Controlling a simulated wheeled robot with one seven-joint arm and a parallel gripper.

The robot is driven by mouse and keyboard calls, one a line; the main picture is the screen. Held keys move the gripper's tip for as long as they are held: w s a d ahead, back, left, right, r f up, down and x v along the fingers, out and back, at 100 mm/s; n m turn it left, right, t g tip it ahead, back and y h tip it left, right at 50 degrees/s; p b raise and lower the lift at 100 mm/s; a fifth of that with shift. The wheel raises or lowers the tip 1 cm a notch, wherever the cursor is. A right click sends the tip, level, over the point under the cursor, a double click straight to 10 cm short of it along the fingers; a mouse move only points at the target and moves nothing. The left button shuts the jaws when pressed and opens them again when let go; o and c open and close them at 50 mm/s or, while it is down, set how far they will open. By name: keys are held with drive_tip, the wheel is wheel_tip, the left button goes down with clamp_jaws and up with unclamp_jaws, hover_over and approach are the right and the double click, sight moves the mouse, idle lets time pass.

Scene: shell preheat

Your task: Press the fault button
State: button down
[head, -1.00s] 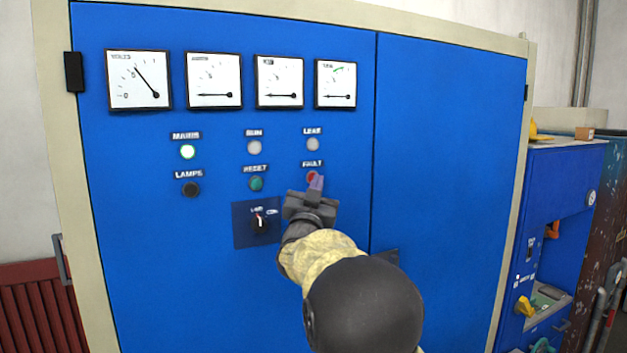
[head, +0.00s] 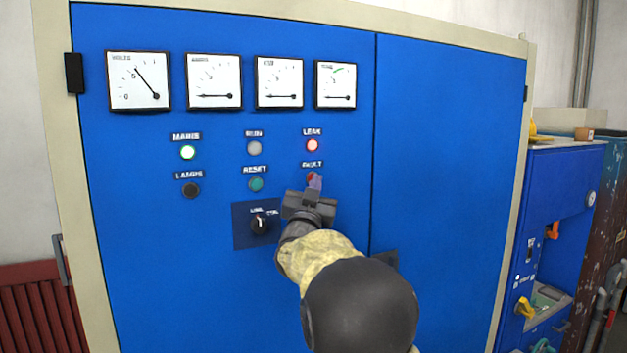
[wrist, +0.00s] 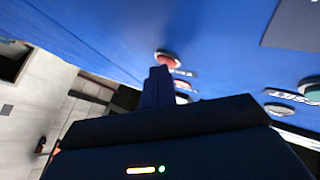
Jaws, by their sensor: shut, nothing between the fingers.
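The red fault button (head: 310,177) is on the blue cabinet door, under the FAULT label (head: 313,165). My gripper (head: 316,182) is shut and empty, with its fingertips at the button and covering part of it. In the wrist view the shut fingers (wrist: 158,78) point at the panel. A round red lamp or button (wrist: 167,60) shows just past their tips. I cannot tell whether the tips touch the button. The LEAK lamp (head: 312,145) above is lit red.
The green RESET button (head: 256,184), black LAMPS button (head: 191,190) and rotary switch (head: 259,224) are left of my gripper.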

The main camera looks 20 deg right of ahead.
drive_tip(key=shift+f, duration=0.1)
idle(0.4)
drive_tip(key=shift+s+b, duration=0.75)
drive_tip(key=shift+b, duration=0.1)
drive_tip(key=s+b, duration=0.3)
drive_tip(key=s, duration=0.2)
drive_tip(key=shift+d+b, duration=0.15)
drive_tip(key=shift+b, duration=0.2)
idle(0.5)
